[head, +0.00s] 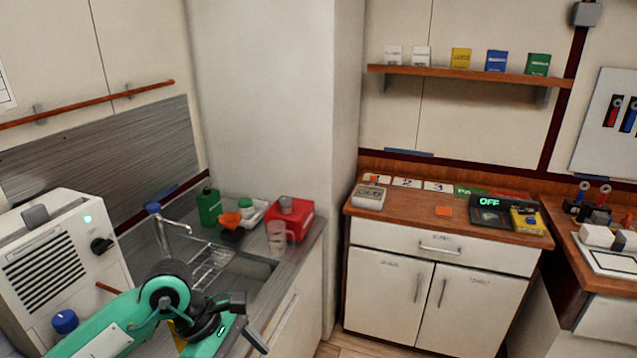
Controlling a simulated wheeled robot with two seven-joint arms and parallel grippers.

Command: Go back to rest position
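My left arm comes in at the lower left, teal with black joints, and reaches in front of the sink counter. Its gripper end (252,338) is small, partly hidden by the wrist and close to the bottom of the picture. I cannot tell whether its fingers are apart or holding anything. My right arm and gripper are not in view.
A steel sink counter (312,238) carries a tap, a green bottle (209,206) and a red container (291,217). A white machine (60,270) stands at the left. A wooden-topped cabinet (390,208) with an "OFF" display (489,202) stands right of a pale column.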

